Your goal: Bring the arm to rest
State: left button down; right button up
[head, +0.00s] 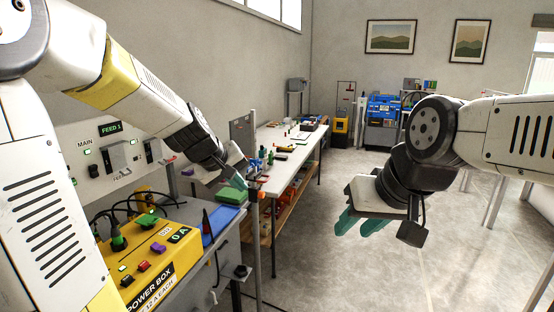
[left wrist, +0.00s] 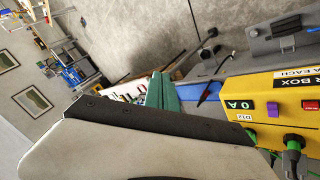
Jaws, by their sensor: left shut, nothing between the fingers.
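A yellow power box (head: 150,245) with cables and plugs sits on the near bench, with a blue mat (head: 219,222) beside it. A wall panel (head: 112,160) stands behind. A long white workbench (head: 285,165) runs back. The floor (head: 345,275) at centre right is clear.

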pick_arm(q)
jog(key=s+a+r+m, duration=0.1)
jog(key=s+a+m, duration=0.1)
jog(key=s, duration=0.9)
jog(key=s+a+r+m+g+y, duration=0.1)
jog(key=s+a+m, duration=0.1)
jog(key=s, duration=0.9)
jog(key=shift+s+a+r+m+y, duration=0.2)
jog(key=shift+s+m+y, duration=0.1)
jog(key=shift+m, duration=0.5)
